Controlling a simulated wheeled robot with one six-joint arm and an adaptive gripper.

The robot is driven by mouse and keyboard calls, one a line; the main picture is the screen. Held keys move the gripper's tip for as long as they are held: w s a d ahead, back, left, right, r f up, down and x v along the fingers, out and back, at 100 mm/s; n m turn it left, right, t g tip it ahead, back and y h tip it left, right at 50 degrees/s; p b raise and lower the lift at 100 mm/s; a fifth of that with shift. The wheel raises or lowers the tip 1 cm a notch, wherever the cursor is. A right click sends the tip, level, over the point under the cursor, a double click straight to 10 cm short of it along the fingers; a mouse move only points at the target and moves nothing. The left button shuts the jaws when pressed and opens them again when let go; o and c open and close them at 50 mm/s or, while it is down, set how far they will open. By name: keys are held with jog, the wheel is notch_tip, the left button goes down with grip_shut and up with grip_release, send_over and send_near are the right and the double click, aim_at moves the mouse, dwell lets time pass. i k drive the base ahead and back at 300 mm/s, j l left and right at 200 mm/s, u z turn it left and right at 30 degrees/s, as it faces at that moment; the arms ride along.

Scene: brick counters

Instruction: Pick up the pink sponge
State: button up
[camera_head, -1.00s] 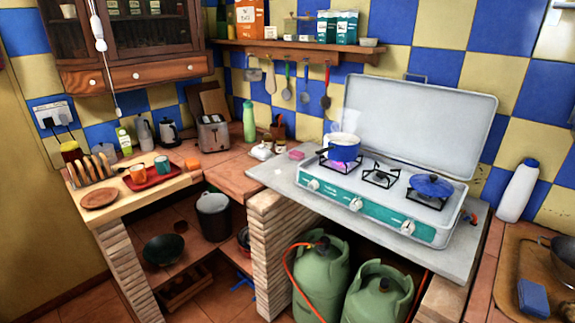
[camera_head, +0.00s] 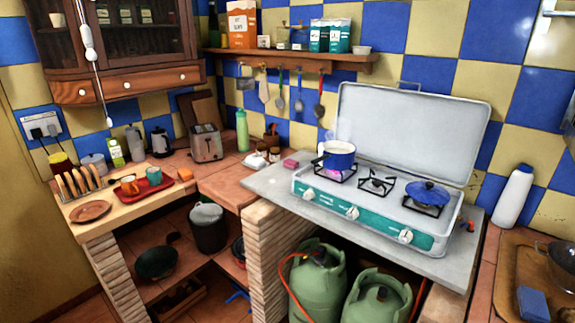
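The pink sponge (camera_head: 290,164) is a small pink block near the back left corner of the grey slab (camera_head: 262,188) that carries the stove. It lies left of the stove and the blue pot, close to the tiled wall, with a small jar just to its left. My gripper is not in the head view, so I cannot see its state.
The white stove (camera_head: 370,218) holds a steaming blue pot (camera_head: 339,160) over a lit burner and a blue lidded pan (camera_head: 428,192). A toaster (camera_head: 207,143) and green bottle (camera_head: 242,130) stand left of the sponge. Green gas cylinders (camera_head: 318,285) stand below.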

aim_at(289, 164)
jog(key=i+j+u, duration=0.15)
jog(key=i+j, duration=0.45)
jog(key=i+j+u, duration=0.1)
jog(key=i+j, duration=0.4)
jog(key=i, duration=0.3)
